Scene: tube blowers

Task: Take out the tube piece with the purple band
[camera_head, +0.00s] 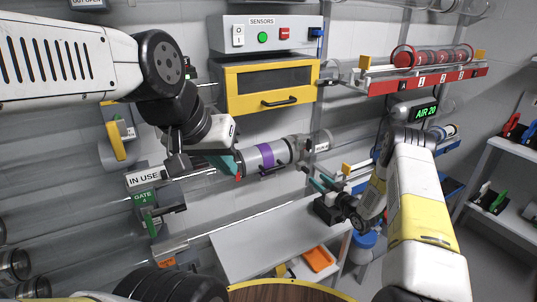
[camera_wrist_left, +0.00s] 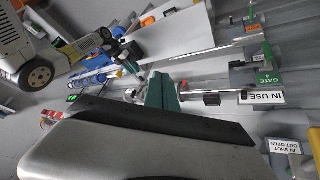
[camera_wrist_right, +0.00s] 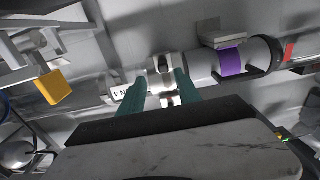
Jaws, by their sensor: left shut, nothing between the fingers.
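The grey tube piece with the purple band (camera_head: 266,155) lies in the transparent tube line on the wall, in the middle of the head view. It also shows at the upper right of the right wrist view (camera_wrist_right: 231,61). My left gripper (camera_head: 238,172) is shut and empty beside the left end of the piece; its teal fingers lie together in the left wrist view (camera_wrist_left: 163,85). My right gripper (camera_head: 318,184) is below and right of the piece. Its fingers are apart in the right wrist view, with a metal clamp fitting (camera_wrist_right: 161,75) beyond the gap.
A sensors box (camera_head: 275,38) and a yellow-framed cabinet (camera_head: 270,87) hang above the tube line. A green gate 4 block (camera_head: 147,200) with an IN USE sign is at left. A rack (camera_head: 425,82) with red numbered pieces is at upper right. A white shelf (camera_head: 235,255) lies below.

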